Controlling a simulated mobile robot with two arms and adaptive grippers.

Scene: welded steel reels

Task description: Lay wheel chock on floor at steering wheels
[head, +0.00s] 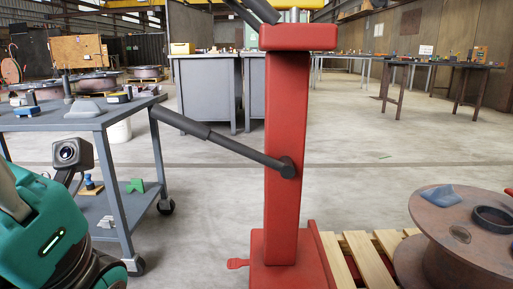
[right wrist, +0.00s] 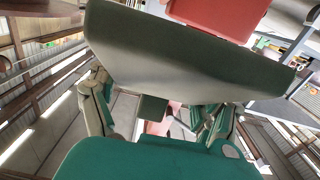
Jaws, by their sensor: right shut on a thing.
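In the right wrist view my right gripper (right wrist: 158,88) is shut on a wide, dark grey-green block, which I take to be the wheel chock (right wrist: 170,45). It fills the upper middle of that view, and its far side is hidden. A red part (right wrist: 215,15) shows behind it. In the head view a red upright post (head: 285,130) with a grey bar stands on a red base (head: 285,265); I see no steering wheels there. My left arm's teal link is at the lower left, with its gripper out of sight. My right gripper is not in the head view.
A grey cart (head: 80,122) at left holds a grey wedge (head: 92,107) and small items. The floor (head: 390,160) behind is mostly clear.

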